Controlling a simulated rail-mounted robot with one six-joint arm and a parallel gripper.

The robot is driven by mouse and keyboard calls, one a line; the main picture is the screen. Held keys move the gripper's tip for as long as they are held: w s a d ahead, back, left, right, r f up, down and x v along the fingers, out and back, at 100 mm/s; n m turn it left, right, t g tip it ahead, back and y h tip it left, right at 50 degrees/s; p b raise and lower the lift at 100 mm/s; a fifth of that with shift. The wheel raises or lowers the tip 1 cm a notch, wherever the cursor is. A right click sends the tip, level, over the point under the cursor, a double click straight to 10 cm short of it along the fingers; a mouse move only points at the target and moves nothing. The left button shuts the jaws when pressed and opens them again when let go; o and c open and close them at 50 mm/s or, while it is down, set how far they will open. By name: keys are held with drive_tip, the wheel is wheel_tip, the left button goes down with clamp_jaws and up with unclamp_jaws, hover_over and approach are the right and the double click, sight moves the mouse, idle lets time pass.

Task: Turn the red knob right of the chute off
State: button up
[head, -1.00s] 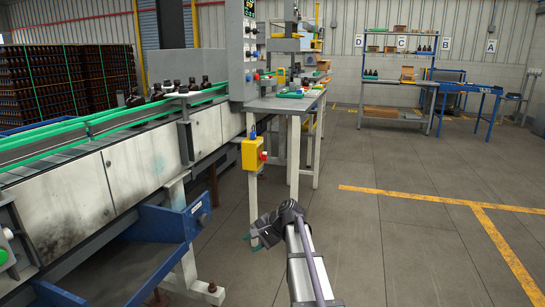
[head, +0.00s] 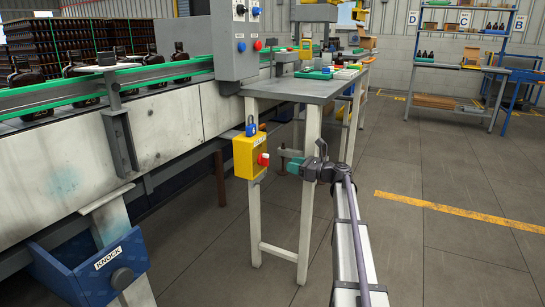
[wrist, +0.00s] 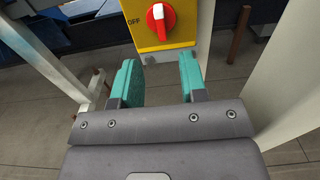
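The red knob (head: 263,159) sits on the front of a yellow box (head: 244,155) fixed to a white leg of the workbench. In the wrist view the red knob (wrist: 160,19) shows on the yellow box (wrist: 181,38), with the word OFF to its left and a white pointer mark near its top. My gripper (head: 290,166) is to the right of the knob, apart from it. In the wrist view my gripper (wrist: 162,82) has its two green fingertips apart with nothing between them, just short of the box. The blue chute (head: 85,270) marked KNOCK is at lower left.
The conveyor (head: 60,160) runs along the left. The floor at right is clear.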

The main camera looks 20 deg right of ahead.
sight(268, 159)
drive_tip(key=x, duration=1)
drive_tip(key=shift+w+a+f, duration=0.1)
drive_tip(key=shift+w+a, duration=0.2)
clamp_jaws()
